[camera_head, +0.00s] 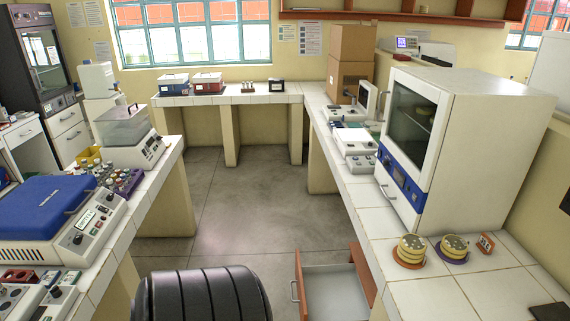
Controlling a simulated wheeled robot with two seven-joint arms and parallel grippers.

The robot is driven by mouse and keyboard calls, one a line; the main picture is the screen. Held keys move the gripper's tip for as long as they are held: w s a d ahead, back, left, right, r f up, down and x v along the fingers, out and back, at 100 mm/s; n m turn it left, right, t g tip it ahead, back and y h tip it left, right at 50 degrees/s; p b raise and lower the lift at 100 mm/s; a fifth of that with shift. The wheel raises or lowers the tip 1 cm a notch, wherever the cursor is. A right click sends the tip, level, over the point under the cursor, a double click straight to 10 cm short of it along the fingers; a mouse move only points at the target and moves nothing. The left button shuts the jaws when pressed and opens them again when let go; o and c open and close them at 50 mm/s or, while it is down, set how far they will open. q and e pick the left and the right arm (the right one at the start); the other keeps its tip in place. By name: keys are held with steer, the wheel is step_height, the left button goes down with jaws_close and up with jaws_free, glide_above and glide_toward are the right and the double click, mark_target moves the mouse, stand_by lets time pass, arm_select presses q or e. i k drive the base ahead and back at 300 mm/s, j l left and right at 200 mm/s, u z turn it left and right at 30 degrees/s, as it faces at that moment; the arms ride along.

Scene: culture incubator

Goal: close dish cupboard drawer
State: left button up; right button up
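An open drawer (300,274) with a reddish-brown front sticks out below the right-hand counter, at the bottom of the head view. Its metal handle (294,291) is on the front, which faces left. The drawer's pale inside (338,288) shows and looks empty in the part I can see. Its near end is cut off by the picture's lower edge. The cupboard body behind it is mostly hidden under the counter. Neither of my grippers is in view.
The right counter (425,290) carries a white incubator (473,150) with its door shut and stacked dishes (411,249) in front. A left bench (115,235) holds a blue-lidded device (45,205).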

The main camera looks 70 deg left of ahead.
mark_target(335, 291)
steer(key=u, duration=0.4)
steer(key=k+j+u, duration=0.1)
steer(key=u, duration=0.35)
steer(key=j+u, duration=0.15)
steer(key=u, duration=0.25)
steer(key=j+u, duration=0.1)
steer(key=u, duration=0.3)
